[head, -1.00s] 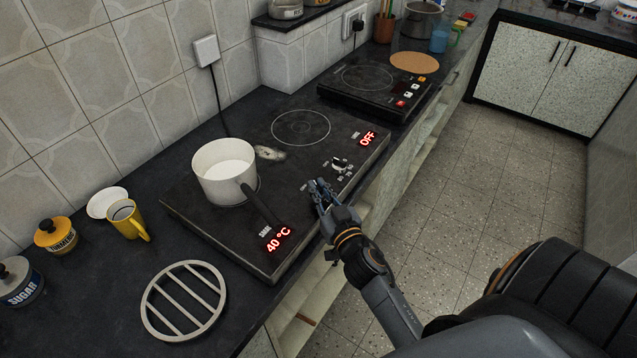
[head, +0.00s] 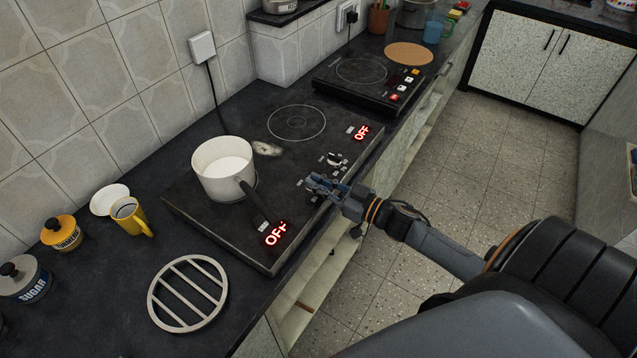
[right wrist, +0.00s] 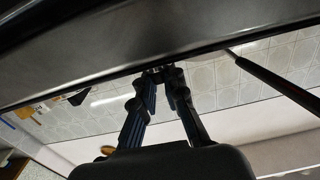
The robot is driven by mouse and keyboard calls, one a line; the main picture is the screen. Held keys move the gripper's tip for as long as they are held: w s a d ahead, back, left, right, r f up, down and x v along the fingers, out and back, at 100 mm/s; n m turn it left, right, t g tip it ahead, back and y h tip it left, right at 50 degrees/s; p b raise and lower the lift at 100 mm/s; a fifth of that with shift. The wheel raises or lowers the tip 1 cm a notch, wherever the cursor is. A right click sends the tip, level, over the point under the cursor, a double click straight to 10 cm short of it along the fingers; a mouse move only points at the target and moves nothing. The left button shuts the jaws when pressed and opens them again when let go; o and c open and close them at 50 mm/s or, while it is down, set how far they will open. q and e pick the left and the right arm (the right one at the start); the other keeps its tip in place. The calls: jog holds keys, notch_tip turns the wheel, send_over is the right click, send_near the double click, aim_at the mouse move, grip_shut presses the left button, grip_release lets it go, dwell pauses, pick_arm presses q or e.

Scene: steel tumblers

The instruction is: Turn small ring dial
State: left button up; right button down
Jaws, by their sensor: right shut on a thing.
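The black two-ring cooktop (head: 225,225) lies on the counter. My right gripper (head: 312,183) is shut at its near dial, which the fingers hide. In the right wrist view the fingers of my right gripper (right wrist: 165,76) close together against the dark cooktop (right wrist: 100,45). The other dial (head: 337,159) stands uncovered farther along the panel. The near red display (head: 276,234) reads OFF, and the far red display (head: 362,132) also reads OFF. The far ring (head: 296,123) is bare. My left gripper is not in view.
A white saucepan (head: 222,168) stands on the cooktop, its black handle (head: 255,200) pointing toward the near display, close to my right gripper. A round slatted trivet (head: 188,294) and a yellow mug (head: 130,217) are at the left. A second hob (head: 365,88) stands behind.

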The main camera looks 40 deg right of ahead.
dwell(0.3)
jog(key=c, duration=1.4)
grip_release()
jog(key=v, duration=1.2)
jog(key=shift+w, duration=0.1)
